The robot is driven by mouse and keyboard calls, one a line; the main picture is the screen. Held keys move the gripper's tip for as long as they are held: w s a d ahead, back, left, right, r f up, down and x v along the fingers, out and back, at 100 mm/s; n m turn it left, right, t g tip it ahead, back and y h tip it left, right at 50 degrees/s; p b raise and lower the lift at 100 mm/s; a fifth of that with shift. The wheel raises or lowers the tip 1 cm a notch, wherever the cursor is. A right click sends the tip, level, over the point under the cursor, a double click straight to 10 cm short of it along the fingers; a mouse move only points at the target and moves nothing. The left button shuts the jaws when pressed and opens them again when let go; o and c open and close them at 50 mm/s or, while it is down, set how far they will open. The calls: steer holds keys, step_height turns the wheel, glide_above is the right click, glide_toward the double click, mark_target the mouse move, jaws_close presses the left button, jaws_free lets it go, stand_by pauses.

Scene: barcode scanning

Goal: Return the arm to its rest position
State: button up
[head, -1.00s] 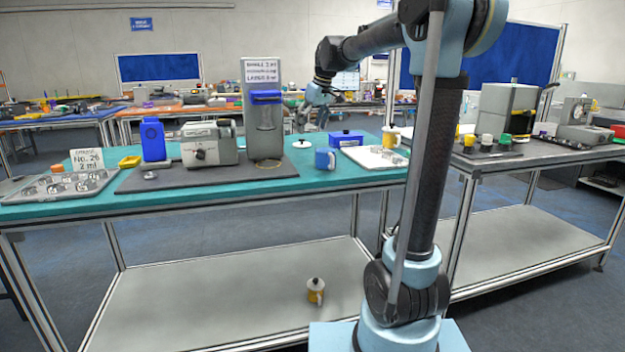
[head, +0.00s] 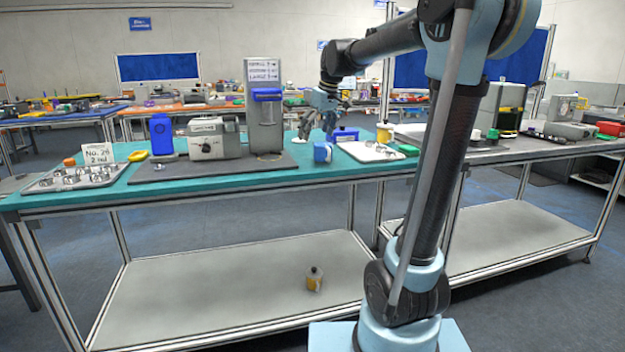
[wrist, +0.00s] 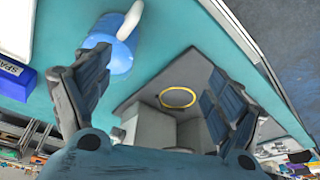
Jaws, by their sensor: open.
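My arm rises from its base at right in the head view and reaches out over the teal table (head: 245,181). My gripper (head: 318,128) hangs at its far end, pointing down near a blue mug (head: 322,153). In the wrist view my gripper (wrist: 155,80) has its two fingers wide apart with nothing between them. The blue mug with a white handle (wrist: 112,47) also shows there, beyond the left finger and apart from it as far as I can tell.
A metal tray (head: 42,186) is at left.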

steer(key=s+d+f+m+h, duration=0.1)
steer(key=s+d+f+m, duration=0.1)
steer(key=s+d+f, duration=0.3)
steer(key=s+d+f+m, duration=0.3)
steer(key=s+d+f, duration=0.3)
steer(key=s+f, duration=0.6)
steer(key=s+d+f+m+h, duration=0.1)
steer(key=s+d+f+m, duration=0.2)
steer(key=s, duration=1.3)
steer(key=d+f, duration=0.3)
steer(key=f, duration=0.3)
steer(key=shift+s+d+f+h, duration=0.25)
steer(key=shift+f+h, duration=0.05)
steer(key=shift+f, duration=0.05)
steer(key=shift+w+f, duration=0.2)
steer(key=shift+w, duration=0.25)
